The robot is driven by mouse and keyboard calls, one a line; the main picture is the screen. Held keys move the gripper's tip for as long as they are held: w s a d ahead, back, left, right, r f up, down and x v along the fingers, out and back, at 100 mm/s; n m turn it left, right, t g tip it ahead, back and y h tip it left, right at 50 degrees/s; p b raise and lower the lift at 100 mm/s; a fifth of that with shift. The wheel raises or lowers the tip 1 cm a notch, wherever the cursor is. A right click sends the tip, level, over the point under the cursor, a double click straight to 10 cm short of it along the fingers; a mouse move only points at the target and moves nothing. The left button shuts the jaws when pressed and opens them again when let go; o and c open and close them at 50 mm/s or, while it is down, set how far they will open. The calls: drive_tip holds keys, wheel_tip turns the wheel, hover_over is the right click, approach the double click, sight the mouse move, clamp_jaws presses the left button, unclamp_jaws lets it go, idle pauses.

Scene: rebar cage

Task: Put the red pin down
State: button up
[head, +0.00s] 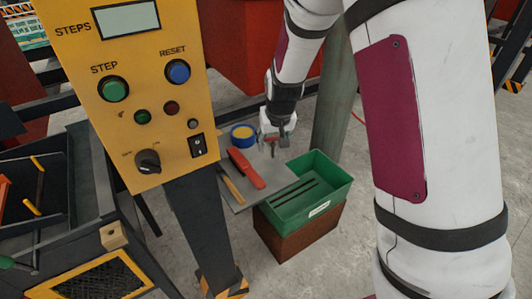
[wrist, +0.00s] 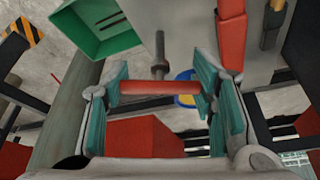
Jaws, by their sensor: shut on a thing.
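The red pin (wrist: 158,87) has a red crossbar and a grey shank with a collar. My gripper (wrist: 160,90) is shut on the two ends of its crossbar, between teal pads. In the wrist view the shank points up the picture, over the grey shelf. In the head view my gripper (head: 275,133) is above the far right part of the grey shelf (head: 270,182), and the pin (head: 273,145) hangs small beneath it. I cannot tell whether the pin touches the shelf.
On the shelf lie a red-handled tool (head: 246,169), a yellow-handled tool (head: 232,189) and a blue and yellow roll (head: 242,135). A green bin (head: 318,205) with dark bars stands on a brown block at right. A grey-green post (head: 332,105) and a yellow control panel (head: 130,85) stand close by.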

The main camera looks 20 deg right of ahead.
sight(273, 153)
drive_tip(key=shift+f, duration=2.55)
drive_tip(key=shift+f, duration=0.15)
drive_tip(key=o, duration=1.2)
